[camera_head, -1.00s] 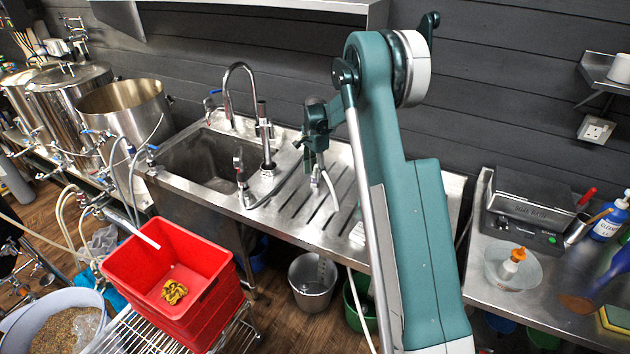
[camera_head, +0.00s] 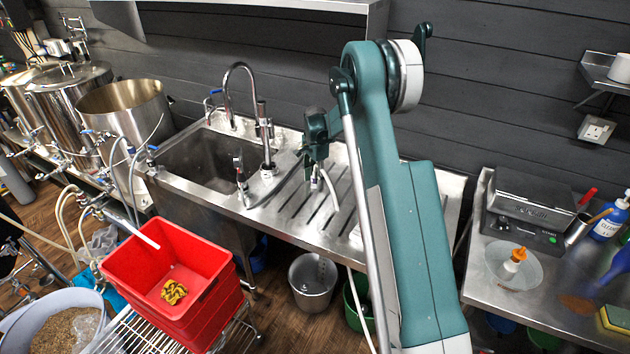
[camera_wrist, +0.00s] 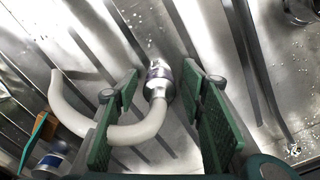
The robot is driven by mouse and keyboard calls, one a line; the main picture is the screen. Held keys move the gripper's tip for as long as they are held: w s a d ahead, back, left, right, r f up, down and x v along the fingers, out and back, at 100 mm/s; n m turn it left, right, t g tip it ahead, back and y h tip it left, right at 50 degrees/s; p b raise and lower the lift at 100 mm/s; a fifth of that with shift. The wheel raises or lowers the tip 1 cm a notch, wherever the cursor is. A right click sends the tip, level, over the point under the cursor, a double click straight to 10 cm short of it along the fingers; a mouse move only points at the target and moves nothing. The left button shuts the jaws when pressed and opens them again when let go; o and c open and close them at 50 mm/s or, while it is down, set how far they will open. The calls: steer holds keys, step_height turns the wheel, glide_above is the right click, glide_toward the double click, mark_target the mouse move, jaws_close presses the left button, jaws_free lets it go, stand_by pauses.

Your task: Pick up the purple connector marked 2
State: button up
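A metal connector (camera_wrist: 160,82) with a pale purplish band lies on the ribbed steel drainboard (camera_head: 300,212), on the end of a curved white hose (camera_wrist: 135,133). Any number on it is too small to read. In the wrist view my gripper (camera_wrist: 160,72) is open, with one green pad on each side of the connector; neither pad visibly touches it. The white hose bends under or past the left pad. In the head view my gripper (camera_head: 317,160) is low over the drainboard, and the connector there is too small to make out clearly.
Another fitting with a blue band (camera_wrist: 50,162) lies at the lower left of the wrist view. The sink (camera_head: 205,160) and tap (camera_head: 240,75) stand left of my gripper. A dark wall is behind.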

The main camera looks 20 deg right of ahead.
steer(key=c, duration=0.9)
steer(key=shift+o, duration=0.2)
steer(key=shift+r, duration=0.2)
steer(key=shift+r, duration=4.85)
